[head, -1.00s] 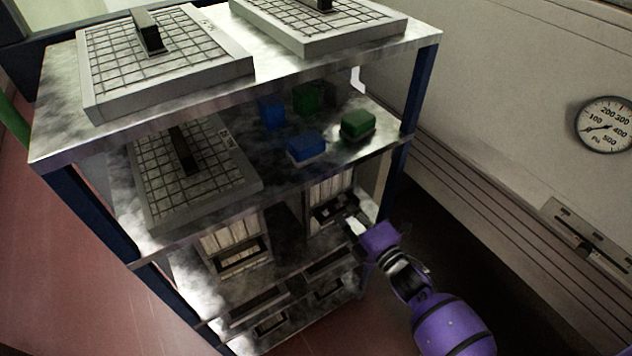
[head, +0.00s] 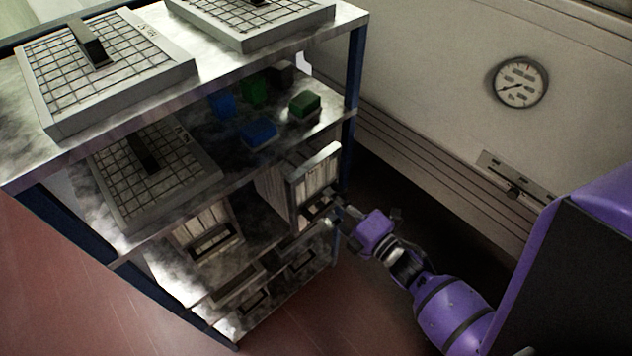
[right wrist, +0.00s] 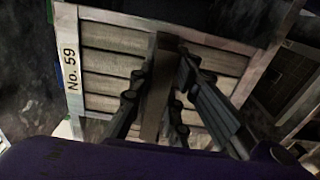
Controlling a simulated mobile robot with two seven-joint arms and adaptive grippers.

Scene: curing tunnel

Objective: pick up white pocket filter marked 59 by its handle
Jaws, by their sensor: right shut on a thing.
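The white pocket filter marked 59 (head: 314,178) is partly out of the shelf's right side in the head view, its pale frame tilted. In the right wrist view the filter (right wrist: 110,66) shows its "No. 59" label on the frame at left and pale pockets across. My right gripper (head: 340,211) is at the filter's front. In the right wrist view its fingers (right wrist: 160,100) are shut on the filter's dark handle (right wrist: 157,85). The filter's rear is hidden in the shelf. My left gripper is not in view.
A metal rack (head: 352,100) with blue posts holds grid-faced panel filters (head: 105,65), blue and green blocks (head: 258,132) and another pocket filter (head: 200,228). A wall with a gauge (head: 520,82) stands at right. Dark floor lies between rack and wall.

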